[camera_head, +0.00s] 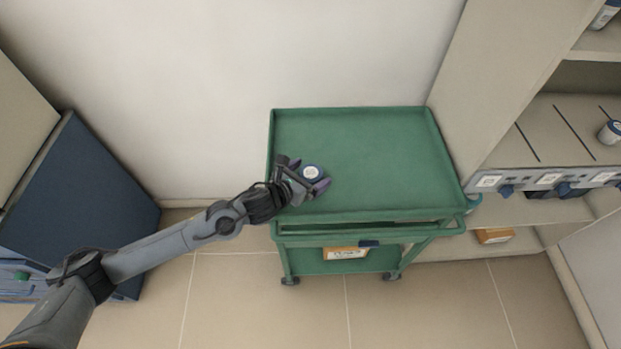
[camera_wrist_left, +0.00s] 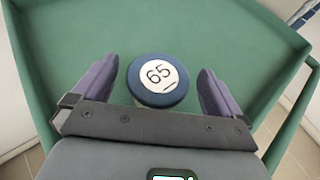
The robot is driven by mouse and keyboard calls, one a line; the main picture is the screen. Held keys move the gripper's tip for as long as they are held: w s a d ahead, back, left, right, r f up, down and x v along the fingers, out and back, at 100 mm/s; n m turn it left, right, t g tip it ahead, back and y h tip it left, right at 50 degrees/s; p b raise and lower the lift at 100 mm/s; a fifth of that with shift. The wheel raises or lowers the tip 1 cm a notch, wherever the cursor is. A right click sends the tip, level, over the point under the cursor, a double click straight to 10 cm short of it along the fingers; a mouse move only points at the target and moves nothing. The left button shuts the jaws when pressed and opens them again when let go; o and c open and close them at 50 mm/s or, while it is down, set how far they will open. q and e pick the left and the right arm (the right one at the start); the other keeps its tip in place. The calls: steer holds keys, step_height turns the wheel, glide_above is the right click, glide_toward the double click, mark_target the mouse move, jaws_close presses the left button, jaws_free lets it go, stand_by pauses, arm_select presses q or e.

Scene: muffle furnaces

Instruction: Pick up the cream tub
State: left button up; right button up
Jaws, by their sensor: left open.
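The cream tub (camera_head: 311,173) is a small round tub standing on the top tray of a green cart (camera_head: 380,150), towards its left side. In the left wrist view the tub (camera_wrist_left: 158,79) shows a dark blue lid with a white label reading 65. My left gripper (camera_head: 306,176) is open, with one purple finger on each side of the tub. In the left wrist view the fingers (camera_wrist_left: 158,88) stand apart from the lid, with a gap on both sides. The tub's lower body is mostly hidden under its lid. My right gripper is not in view.
The rest of the cart's top tray is empty, with a raised rim around it. A labelled box (camera_head: 345,253) lies on the cart's lower shelf. Shelves (camera_head: 560,130) with a similar tub (camera_head: 610,132) stand at the right. A dark blue cabinet (camera_head: 85,190) stands at the left.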

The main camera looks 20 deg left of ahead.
mark_target(311, 172)
arm_select(q)
steer(key=shift+x, duration=1.55)
steer(key=shift+w+r, duration=0.1)
steer(key=shift+r, duration=0.05)
steer(key=c, duration=1.1)
